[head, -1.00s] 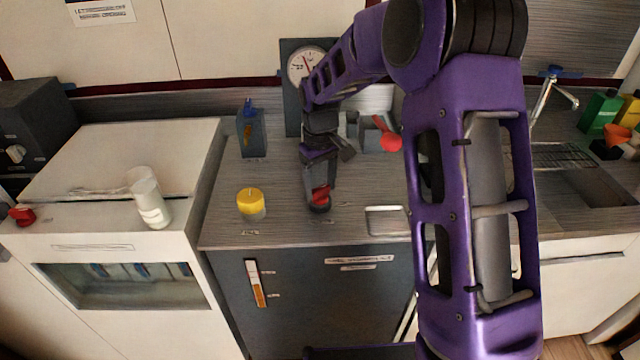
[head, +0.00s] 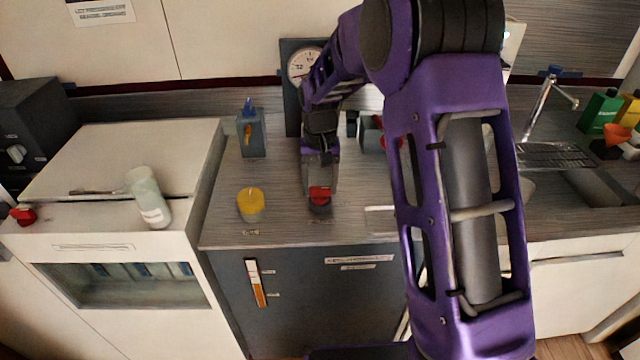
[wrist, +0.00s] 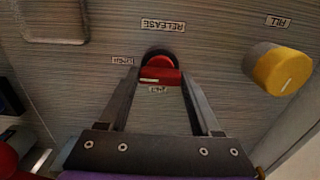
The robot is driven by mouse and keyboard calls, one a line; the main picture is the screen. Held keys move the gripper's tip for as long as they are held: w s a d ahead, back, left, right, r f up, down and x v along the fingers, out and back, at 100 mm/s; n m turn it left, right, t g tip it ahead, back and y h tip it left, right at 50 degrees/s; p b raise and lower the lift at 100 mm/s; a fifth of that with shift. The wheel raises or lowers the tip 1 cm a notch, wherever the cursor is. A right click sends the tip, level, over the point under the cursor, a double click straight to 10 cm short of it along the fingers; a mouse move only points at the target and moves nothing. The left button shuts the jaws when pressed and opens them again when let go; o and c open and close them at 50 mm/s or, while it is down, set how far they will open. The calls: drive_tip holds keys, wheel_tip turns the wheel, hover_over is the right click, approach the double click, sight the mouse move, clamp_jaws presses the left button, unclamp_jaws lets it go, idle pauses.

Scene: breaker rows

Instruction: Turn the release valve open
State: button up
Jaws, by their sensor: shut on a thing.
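The release valve is a red knob on a dark round base on the counter, in the head view (head: 320,194) and the wrist view (wrist: 160,75). A label reading RELEASE, upside down, lies beside it in the wrist view. Its red bar runs across the wrist picture, with a white mark towards the left end. My gripper (wrist: 158,84) points down at the counter, with one finger at each end of the bar, shut on it. In the head view my gripper (head: 320,186) partly covers the knob.
A yellow knob labelled FILL (wrist: 280,70) sits beside the valve, also in the head view (head: 250,205). A gauge panel (head: 303,68) and a small grey block with a lever (head: 251,135) stand behind. A white cylinder (head: 149,196) is on the left unit. The sink is right.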

sight(320, 187)
idle(0.3)
drive_tip(key=o, duration=1.4)
wheel_tip(320, 187, up, 18)
drive_tip(key=shift+f+p, duration=0.25)
drive_tip(key=shift+p, duration=0.65)
drive_tip(key=shift+w, duration=0.1)
